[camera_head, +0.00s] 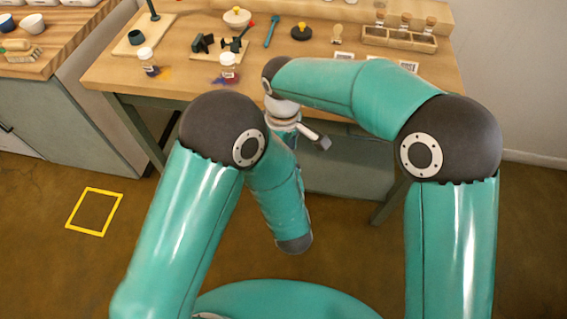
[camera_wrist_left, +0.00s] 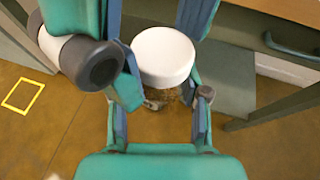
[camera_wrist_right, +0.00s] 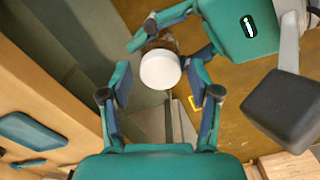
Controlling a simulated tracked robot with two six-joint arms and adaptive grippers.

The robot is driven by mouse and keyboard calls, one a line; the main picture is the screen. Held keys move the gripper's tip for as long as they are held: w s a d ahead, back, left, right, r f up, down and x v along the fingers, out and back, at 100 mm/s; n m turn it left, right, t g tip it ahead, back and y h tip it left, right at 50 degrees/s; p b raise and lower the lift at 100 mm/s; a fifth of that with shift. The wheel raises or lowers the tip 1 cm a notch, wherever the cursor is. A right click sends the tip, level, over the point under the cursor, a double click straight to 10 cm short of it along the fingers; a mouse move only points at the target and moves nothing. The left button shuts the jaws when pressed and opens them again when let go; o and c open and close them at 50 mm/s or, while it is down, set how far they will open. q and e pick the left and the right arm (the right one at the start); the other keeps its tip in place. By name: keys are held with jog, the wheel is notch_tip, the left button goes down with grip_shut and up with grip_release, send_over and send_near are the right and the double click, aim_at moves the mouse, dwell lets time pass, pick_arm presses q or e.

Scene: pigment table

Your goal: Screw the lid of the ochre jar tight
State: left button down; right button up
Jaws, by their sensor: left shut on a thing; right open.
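The ochre jar shows in the left wrist view as a brownish glass body (camera_wrist_left: 166,99) under a wide white lid (camera_wrist_left: 164,56). My left gripper (camera_wrist_left: 164,92) is shut on the jar body, below the lid. In the right wrist view the lid (camera_wrist_right: 160,69) is seen nearly from its top, with my left gripper's fingers around the jar behind it. My right gripper (camera_wrist_right: 162,82) is open, its two fingers on either side of the lid with gaps showing. In the head view my arms hide most of the grippers and jar.
The wooden table (camera_head: 190,42) is behind my arms. A wooden rack (camera_head: 400,38) holds small bottles at right. A yellow square (camera_head: 95,212) marks the open floor at left.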

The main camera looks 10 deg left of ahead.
grip_shut()
jog(key=shift+o, duration=0.7)
grip_release()
notch_tip(320, 180, up, 12)
dwell(0.4)
